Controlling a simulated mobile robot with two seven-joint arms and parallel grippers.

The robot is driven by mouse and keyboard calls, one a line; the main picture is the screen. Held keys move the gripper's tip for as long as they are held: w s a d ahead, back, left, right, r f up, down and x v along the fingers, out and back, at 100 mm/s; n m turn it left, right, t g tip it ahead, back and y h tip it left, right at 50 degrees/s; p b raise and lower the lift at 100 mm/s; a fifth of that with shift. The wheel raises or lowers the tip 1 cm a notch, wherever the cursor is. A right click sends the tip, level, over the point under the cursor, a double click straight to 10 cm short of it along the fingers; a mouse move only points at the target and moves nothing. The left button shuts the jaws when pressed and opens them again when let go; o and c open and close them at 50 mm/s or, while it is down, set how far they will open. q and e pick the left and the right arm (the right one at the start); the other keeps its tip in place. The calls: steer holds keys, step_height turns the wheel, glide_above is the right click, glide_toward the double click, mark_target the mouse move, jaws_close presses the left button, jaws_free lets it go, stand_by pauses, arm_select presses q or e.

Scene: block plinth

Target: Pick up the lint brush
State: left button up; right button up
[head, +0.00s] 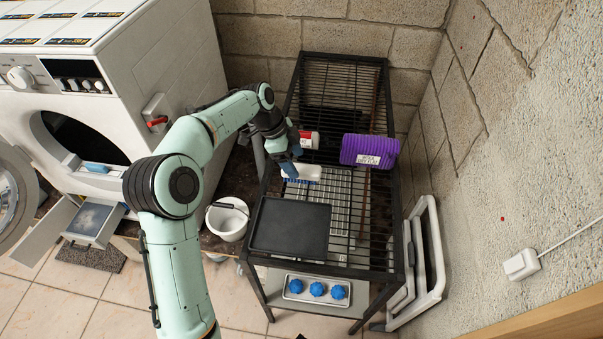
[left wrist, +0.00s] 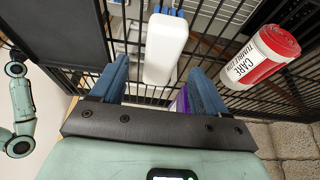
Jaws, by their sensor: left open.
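The lint brush, a white body with blue along its edge, lies on the black wire rack (head: 385,235). In the head view the lint brush (head: 312,172) is partly hidden by my left gripper (head: 291,165). In the left wrist view the white part of the lint brush (left wrist: 166,45) shows between the blue fingers of the left gripper (left wrist: 160,68), with gaps on both sides. That gripper is open and holds nothing. I cannot tell its exact height above the brush. My right gripper is in neither view.
A dark flat tray (head: 290,228) lies in front. A white bucket (head: 228,218) and washing machine (head: 150,60) are left of the rack.

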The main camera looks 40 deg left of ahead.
mark_target(301, 168)
arm_select(q)
steer(key=x, duration=0.4)
steer(key=shift+w+d+f, duration=0.2)
steer(key=shift+w+d, duration=0.05)
steer(key=shift+f, duration=0.1)
steer(key=shift+f, duration=0.25)
stand_by(0.3)
steer(key=c, duration=1.1)
